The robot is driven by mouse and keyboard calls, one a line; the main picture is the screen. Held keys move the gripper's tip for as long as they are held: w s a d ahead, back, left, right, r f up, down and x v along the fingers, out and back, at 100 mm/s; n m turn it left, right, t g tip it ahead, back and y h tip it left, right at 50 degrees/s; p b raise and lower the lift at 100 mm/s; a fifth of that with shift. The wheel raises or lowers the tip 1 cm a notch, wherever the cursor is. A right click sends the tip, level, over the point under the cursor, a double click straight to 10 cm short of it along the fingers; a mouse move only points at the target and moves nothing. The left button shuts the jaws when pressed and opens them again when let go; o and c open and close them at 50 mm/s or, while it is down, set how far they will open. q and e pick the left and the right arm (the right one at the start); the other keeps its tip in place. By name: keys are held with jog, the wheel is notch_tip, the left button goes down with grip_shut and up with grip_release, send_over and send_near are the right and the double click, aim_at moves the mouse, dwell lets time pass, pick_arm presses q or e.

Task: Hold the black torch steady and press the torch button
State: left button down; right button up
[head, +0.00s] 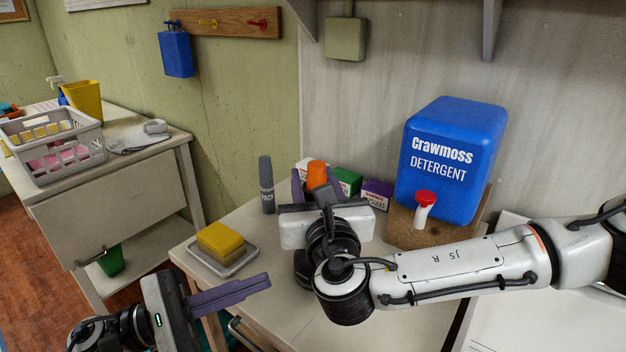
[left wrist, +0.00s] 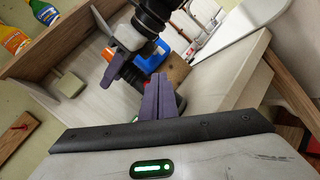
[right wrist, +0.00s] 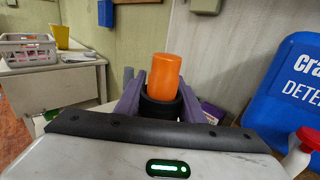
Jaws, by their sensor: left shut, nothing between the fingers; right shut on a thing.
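A black cylinder with an orange top, apparently the torch (head: 317,174), stands upright above the table at its back left. In the right wrist view the torch (right wrist: 164,76) shows its orange top and a black collar between the purple fingers. My right gripper (right wrist: 160,100) is shut on it; the gripper hides its lower part in the head view, and I see no button. My left gripper (head: 268,281) is shut and empty, in front of the table's left side and apart from the torch. Its fingers meet in the left wrist view (left wrist: 153,95).
A grey cylinder (head: 266,186) stands left of the torch. A yellow sponge (head: 220,238) lies on a tray (head: 246,262) at the table's left. Small boxes (head: 376,193) and a blue detergent container (head: 450,160) stand behind. A side table (head: 165,165) bears a basket (head: 92,135).

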pick_arm(q)
jog(key=m+g, duration=0.1)
jog(key=g, duration=0.3)
send_over(303, 272)
jog(key=s+a, duration=0.2)
jog(key=a, duration=0.1)
jog(key=shift+w+r, duration=0.1)
jog(key=shift+r, duration=0.35)
dwell(1.5)
jog(key=shift+w+d, duration=0.25)
jog(key=shift+w, duration=0.1)
jog(key=shift+s+a, duration=0.3)
jog(key=shift+s, duration=0.05)
dwell(0.4)
